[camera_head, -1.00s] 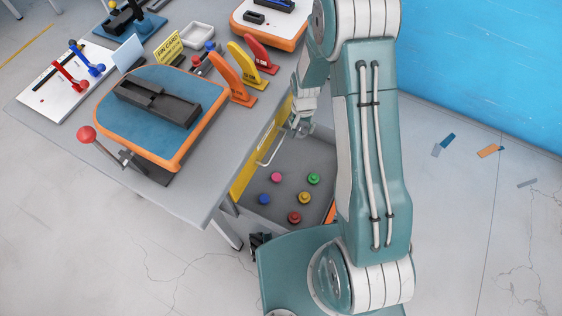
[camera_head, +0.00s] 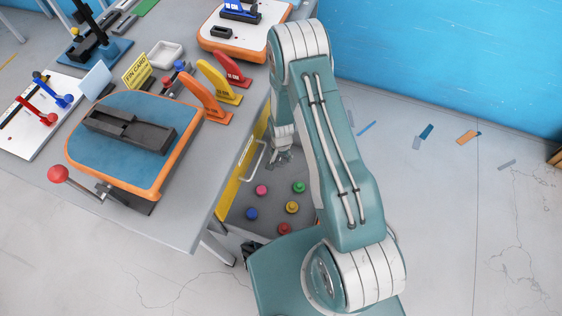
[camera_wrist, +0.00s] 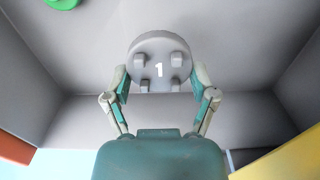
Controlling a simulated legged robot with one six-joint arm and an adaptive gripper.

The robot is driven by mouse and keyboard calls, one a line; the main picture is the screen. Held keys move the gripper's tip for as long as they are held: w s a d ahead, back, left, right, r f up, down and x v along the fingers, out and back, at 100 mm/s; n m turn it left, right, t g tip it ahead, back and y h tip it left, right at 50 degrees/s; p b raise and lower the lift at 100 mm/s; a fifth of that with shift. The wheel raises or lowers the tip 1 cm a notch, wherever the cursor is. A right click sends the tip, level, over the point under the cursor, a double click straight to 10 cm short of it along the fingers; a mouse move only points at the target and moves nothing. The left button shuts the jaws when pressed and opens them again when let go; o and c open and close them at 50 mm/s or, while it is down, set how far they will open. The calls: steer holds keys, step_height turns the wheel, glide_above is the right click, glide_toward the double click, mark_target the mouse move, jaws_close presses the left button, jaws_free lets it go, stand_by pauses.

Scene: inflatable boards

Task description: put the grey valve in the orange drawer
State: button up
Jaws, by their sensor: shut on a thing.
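In the wrist view, the grey valve (camera_wrist: 158,50) is a round disc with a white 1 and several square lugs. My gripper (camera_wrist: 161,76) is shut on it, one finger on each side. The grey inside of the open drawer (camera_wrist: 245,70) surrounds it, with an orange edge (camera_wrist: 14,148) at lower left. In the head view, my gripper (camera_head: 279,161) is low over the far part of the drawer (camera_head: 237,208); the valve is too small to tell there. Whether the valve touches the drawer floor is unclear.
Pink (camera_head: 261,190), green (camera_head: 299,187), yellow (camera_head: 292,207), blue (camera_head: 251,213) and red (camera_head: 285,228) knobs lie in the drawer. A yellow panel (camera_head: 233,183) with a pale handle (camera_head: 254,161) stands beside it, under the crowded table (camera_head: 190,215).

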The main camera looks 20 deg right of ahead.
mark_target(281, 162)
steer(key=shift+f, duration=2.05)
steer(key=shift+f, duration=0.1)
steer(key=o, duration=1)
